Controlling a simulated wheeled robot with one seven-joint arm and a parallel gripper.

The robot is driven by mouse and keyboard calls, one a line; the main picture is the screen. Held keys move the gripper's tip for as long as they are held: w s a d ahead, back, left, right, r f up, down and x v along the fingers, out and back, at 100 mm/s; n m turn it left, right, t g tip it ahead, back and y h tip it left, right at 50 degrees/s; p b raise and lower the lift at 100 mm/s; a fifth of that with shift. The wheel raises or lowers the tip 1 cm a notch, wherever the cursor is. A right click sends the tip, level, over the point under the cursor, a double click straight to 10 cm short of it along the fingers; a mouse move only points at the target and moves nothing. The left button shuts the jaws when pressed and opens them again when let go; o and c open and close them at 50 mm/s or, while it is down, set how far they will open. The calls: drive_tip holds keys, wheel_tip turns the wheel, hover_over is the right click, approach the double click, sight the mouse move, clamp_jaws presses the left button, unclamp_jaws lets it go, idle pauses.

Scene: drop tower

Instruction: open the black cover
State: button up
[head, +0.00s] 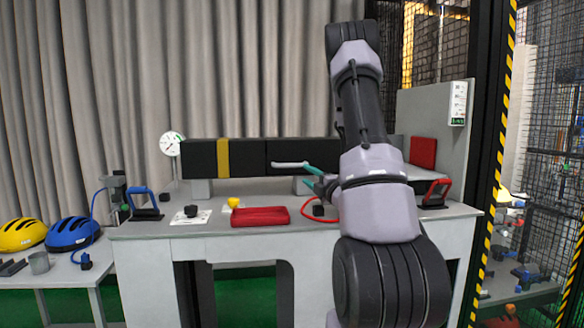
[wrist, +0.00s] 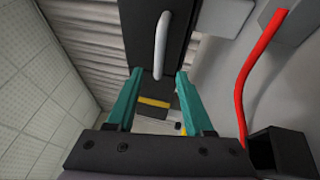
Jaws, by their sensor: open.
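The black cover (head: 292,152) is on the long black housing above the bench, right of the yellow band. A pale bar handle (head: 289,164) stands out in front of it. In the wrist view the black cover (wrist: 135,20) fills the top middle, with the handle (wrist: 161,45) on it. My gripper (head: 307,174) has teal fingers and is open, close to the right end of the handle. In the wrist view my gripper (wrist: 158,74) has the handle's near end between its fingertips in the picture; I see no contact. My arm hides the housing's right end.
A red handle (head: 437,192) is at the right. In the wrist view a red curved cable or bar (wrist: 256,65) runs right of the fingers.

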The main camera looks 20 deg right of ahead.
sight(293, 167)
drive_tip(key=x, duration=1)
drive_tip(key=shift+w+a+r, duration=0.1)
drive_tip(key=shift+w, duration=0.25)
clamp_jaws()
idle(1.0)
